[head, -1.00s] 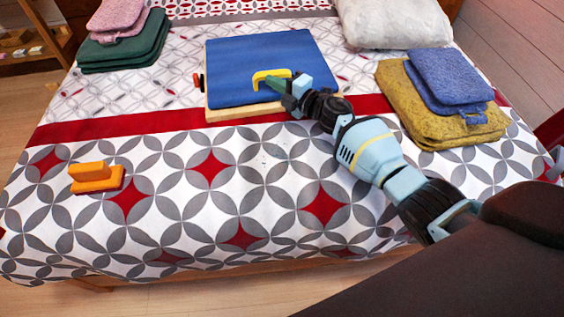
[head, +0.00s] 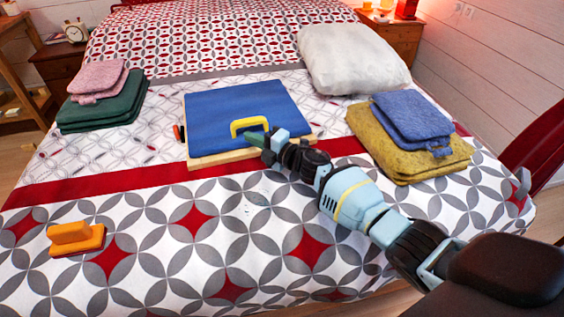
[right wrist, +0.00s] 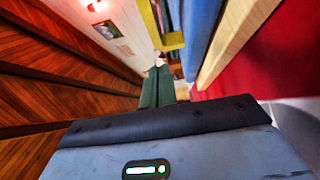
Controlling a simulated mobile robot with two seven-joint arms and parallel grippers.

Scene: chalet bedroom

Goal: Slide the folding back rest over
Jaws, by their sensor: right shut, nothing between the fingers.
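The folding back rest lies folded down on the bed, a blue padded panel (head: 215,115) on a pale wooden base (head: 222,157). A yellow handle (head: 250,121) stands up near the panel's front edge. My right gripper (head: 257,137) is at the handle, with its green fingers shut and nothing between them. In the head view the fingertips overlap the handle's opening; I cannot tell whether they are inside it or just in front. The right wrist view shows the closed fingers (right wrist: 161,88) beside the yellow handle (right wrist: 172,41) and the blue panel (right wrist: 201,28). My left gripper is out of view.
Blue and mustard folded towels (head: 410,155) lie right of the back rest, and a white pillow (head: 352,58) behind them. Green and pink towels (head: 100,108) lie at left. An orange block with a grip (head: 76,238) sits front left. The patterned bedspread in front is mostly clear.

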